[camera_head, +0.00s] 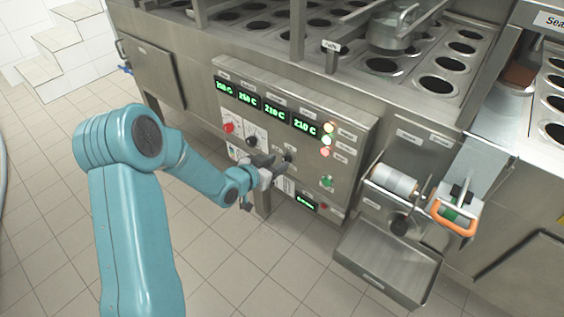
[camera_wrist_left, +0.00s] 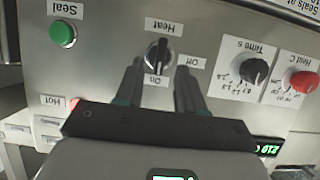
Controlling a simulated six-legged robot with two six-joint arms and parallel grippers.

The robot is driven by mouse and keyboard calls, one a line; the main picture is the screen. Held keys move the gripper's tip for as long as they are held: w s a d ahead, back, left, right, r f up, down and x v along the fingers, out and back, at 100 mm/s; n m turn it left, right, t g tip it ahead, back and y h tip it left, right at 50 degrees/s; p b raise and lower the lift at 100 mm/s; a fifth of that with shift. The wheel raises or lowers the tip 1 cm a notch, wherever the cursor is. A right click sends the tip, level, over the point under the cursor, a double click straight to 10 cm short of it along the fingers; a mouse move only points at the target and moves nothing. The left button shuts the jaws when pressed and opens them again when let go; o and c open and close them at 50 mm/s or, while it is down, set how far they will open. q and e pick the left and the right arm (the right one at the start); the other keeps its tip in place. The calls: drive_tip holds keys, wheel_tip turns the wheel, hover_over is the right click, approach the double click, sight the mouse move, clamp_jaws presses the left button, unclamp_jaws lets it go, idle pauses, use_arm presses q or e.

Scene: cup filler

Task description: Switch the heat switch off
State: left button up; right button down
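The heat switch (camera_wrist_left: 157,54) is a black rotary knob on the grey control panel, seen upside down in the left wrist view. Its labels read Heat, On and Off; the knob lies roughly in line with the On label, though its pointer is small. It also shows in the head view (camera_head: 289,157). My left gripper (camera_head: 273,162) is open in front of the panel. In the left wrist view its two dark fingers (camera_wrist_left: 160,68) are spread with the switch between their tips; I cannot tell whether they touch it. My right gripper is not in view.
The Time knob (camera_wrist_left: 254,72) and red Heat C knob (camera_wrist_left: 303,82) are beside the switch. A green Seal button (camera_wrist_left: 63,34) is on its other side. Green displays (camera_head: 276,109) sit above on the panel (camera_head: 345,160). A metal tray (camera_head: 385,265) juts out at lower right.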

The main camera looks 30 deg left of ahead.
sight(283, 161)
use_arm(q)
drive_tip(key=shift+x, duration=1.7)
clamp_jaws()
